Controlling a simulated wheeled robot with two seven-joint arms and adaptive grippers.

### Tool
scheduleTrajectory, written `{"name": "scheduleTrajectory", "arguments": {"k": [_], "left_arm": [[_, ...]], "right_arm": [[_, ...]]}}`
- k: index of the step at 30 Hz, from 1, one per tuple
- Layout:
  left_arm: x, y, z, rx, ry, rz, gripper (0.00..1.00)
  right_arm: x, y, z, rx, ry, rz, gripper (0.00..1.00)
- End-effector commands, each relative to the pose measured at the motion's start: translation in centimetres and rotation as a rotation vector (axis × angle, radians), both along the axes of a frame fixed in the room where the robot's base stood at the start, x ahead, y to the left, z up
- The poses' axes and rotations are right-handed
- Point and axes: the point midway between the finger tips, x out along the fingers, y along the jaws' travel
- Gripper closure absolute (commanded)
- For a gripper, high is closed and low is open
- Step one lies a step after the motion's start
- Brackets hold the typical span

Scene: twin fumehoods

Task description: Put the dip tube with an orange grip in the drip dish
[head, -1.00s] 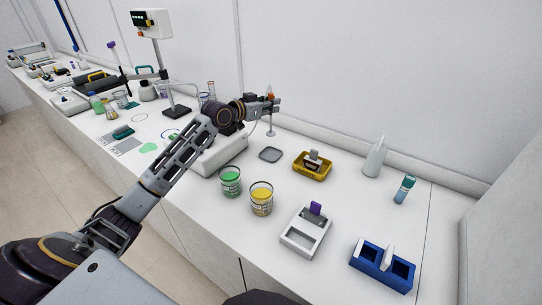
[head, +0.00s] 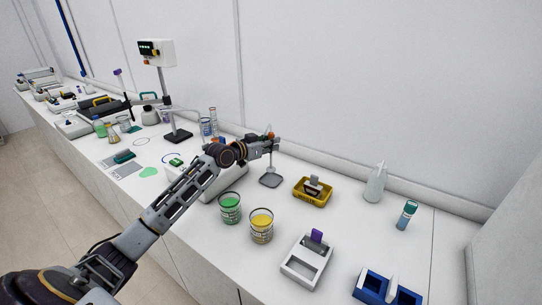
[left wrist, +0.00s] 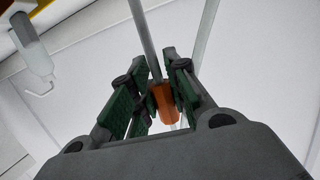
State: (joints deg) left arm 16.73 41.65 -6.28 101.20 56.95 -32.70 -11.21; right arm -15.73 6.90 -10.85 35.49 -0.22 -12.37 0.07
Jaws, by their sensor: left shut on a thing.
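The dip tube's orange grip (head: 270,135) is held between the fingers of my left gripper (head: 273,143), and its thin tube hangs down toward the drip dish. The drip dish (head: 271,181) is a flat grey square on the counter. In the head view the tube's lower end lines up with the dish; I cannot tell if it touches. In the left wrist view, the left gripper (left wrist: 155,97) is shut on the orange grip (left wrist: 166,104), with the grey rod (left wrist: 146,40) running away from it. My right gripper is not in view.
A yellow bin (head: 312,192) stands right of the dish. A green beaker (head: 230,208) and a yellow beaker (head: 261,226) stand in front. A white wash bottle (head: 375,183), a teal-capped bottle (head: 406,215), a white holder (head: 306,260) and a blue rack (head: 388,290) are to the right.

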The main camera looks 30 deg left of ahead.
Motion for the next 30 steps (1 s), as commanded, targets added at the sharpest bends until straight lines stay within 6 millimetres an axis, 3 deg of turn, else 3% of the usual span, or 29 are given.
{"name": "scheduleTrajectory", "arguments": {"k": [10, 21, 30], "left_arm": [[0.0, 0.0, -0.4, -0.001, 0.0, 0.0, 1.0], [0.0, 0.0, -4.4, -0.002, 0.002, 0.0, 1.0], [0.0, 0.0, -5.0, 0.0, -0.001, 0.001, 1.0]], "right_arm": [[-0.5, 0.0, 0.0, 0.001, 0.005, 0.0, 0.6], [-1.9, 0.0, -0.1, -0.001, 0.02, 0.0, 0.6], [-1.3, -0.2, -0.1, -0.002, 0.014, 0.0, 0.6]]}}
